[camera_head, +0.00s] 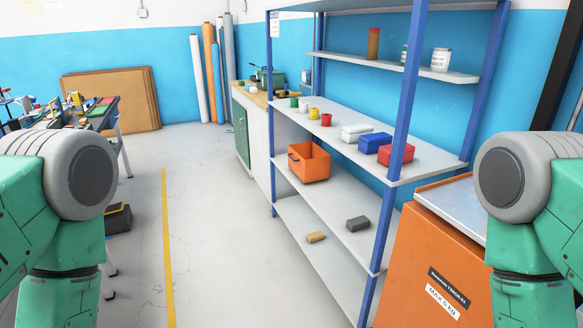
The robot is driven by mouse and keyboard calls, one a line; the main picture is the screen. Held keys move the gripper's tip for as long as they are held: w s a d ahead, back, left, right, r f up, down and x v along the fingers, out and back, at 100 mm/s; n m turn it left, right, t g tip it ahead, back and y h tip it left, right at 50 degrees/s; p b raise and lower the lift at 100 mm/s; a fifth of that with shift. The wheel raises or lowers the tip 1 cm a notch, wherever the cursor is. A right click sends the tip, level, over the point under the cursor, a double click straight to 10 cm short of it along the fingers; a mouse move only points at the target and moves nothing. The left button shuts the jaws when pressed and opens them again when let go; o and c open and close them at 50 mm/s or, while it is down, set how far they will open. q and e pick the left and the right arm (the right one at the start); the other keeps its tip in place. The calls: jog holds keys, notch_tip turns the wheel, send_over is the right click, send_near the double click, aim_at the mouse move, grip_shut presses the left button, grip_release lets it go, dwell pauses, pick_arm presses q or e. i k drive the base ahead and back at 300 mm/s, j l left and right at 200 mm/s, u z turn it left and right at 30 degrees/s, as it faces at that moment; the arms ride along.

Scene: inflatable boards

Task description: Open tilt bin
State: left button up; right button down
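An orange bin (309,162) with a dark handle on its front sits on a middle shelf of the blue-post rack (375,215). Its top looks open from here; I cannot tell if it is the tilt bin. A larger orange cabinet (428,262) with a grey top and labels stands at the right, partly behind my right arm. No opening on it shows clearly. Only green and grey parts of my two arms show, at the left and right edges. Neither gripper is in view, and nothing of mine touches the bin or the cabinet.
Red box (396,154), blue box (374,142) and small cups lie on the shelf above the bin. A grey block (358,223) and a tan block (316,237) lie below. A cluttered workbench stands left. The floor (225,235) between is clear, with a yellow line.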

aim_at(309, 162)
jog(key=z, duration=0.3)
jog(key=i+j+z, duration=0.25)
jog(key=z, duration=0.2)
jog(key=i+j+z, duration=0.2)
jog(key=z, duration=0.2)
jog(key=i+j+z, duration=0.1)
jog(key=j+z, duration=0.35)
jog(key=i+j+z, duration=0.1)
jog(key=j, duration=0.6)
jog(key=i+j+z, duration=0.1)
jog(key=j, duration=0.65)
jog(key=i+j+z, duration=0.15)
jog(key=j, duration=0.55)
jog(key=i+j+z, duration=0.1)
jog(key=j, duration=1.15)
jog(key=i+j, duration=0.1)
jog(key=j, duration=0.4)
